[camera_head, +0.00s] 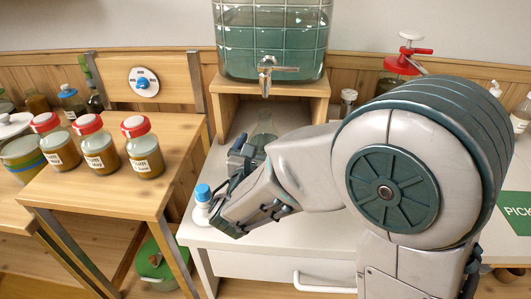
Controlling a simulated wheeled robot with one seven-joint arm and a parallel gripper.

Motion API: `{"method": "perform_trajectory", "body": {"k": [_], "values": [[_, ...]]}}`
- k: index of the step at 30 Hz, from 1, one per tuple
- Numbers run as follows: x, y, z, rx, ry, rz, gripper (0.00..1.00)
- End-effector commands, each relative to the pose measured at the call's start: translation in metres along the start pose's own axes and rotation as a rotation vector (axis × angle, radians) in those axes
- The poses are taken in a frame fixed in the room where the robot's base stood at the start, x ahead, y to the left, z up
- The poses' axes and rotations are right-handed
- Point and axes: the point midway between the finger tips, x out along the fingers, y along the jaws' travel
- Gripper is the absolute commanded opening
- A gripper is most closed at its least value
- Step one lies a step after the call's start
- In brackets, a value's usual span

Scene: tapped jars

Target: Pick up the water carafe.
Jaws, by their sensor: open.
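A clear, greenish glass vessel that looks like the water carafe (263,130) stands on the white counter, under the tap (266,68) of a large glass dispenser (272,40). Only its narrow neck and upper body show clearly; my arm and hand cover its lower part. My gripper (232,184) is open, in front of and a little left of the carafe in the picture. I see nothing held in it. Whether any finger touches the carafe cannot be told from this view.
A small blue-capped bottle (202,206) stands just left of my gripper. Three red-lidded jars (142,157) stand on the wooden table at left. A wooden stand (313,90) holds the dispenser. A red-topped pump jar (404,65) is behind my arm.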

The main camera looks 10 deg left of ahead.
Motion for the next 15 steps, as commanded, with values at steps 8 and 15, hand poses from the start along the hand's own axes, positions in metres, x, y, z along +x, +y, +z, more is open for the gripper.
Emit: {"method": "perform_trajectory", "body": {"k": [8, 15], "values": [[-0.0001, -0.0006, 0.0, 0.0, 0.0, -0.001, 0.27], [0.0, -0.0004, 0.002, 0.002, -0.004, -0.002, 0.11]]}}
